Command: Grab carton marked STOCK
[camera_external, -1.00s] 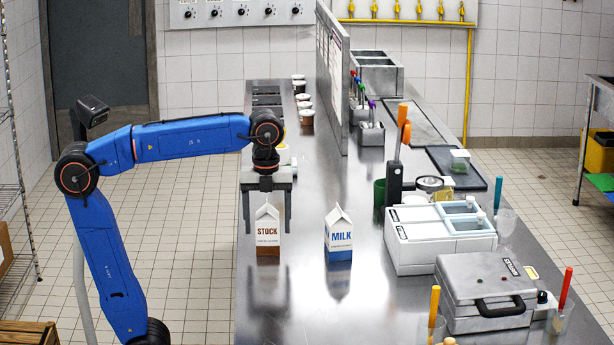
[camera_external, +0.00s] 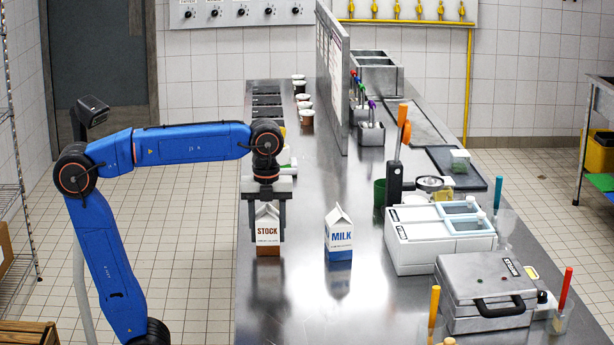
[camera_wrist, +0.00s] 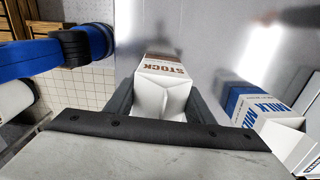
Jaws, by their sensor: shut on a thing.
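The STOCK carton (camera_external: 268,236) is white with brown lettering and a brown base, and stands upright on the steel counter. My gripper (camera_external: 268,238) points down over it, with one finger on each side, shut on the carton. In the wrist view the carton (camera_wrist: 163,84) sits between the two dark fingers, its gabled top toward the camera. Part of its sides is hidden by the fingers. The carton's base appears to be at the counter surface.
A blue-and-white MILK carton (camera_external: 340,236) stands a short way to the right, apart from my gripper. Farther right are a white twin-lid unit (camera_external: 425,245) and a grey press (camera_external: 485,300). The steel counter (camera_external: 300,310) is clear in front.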

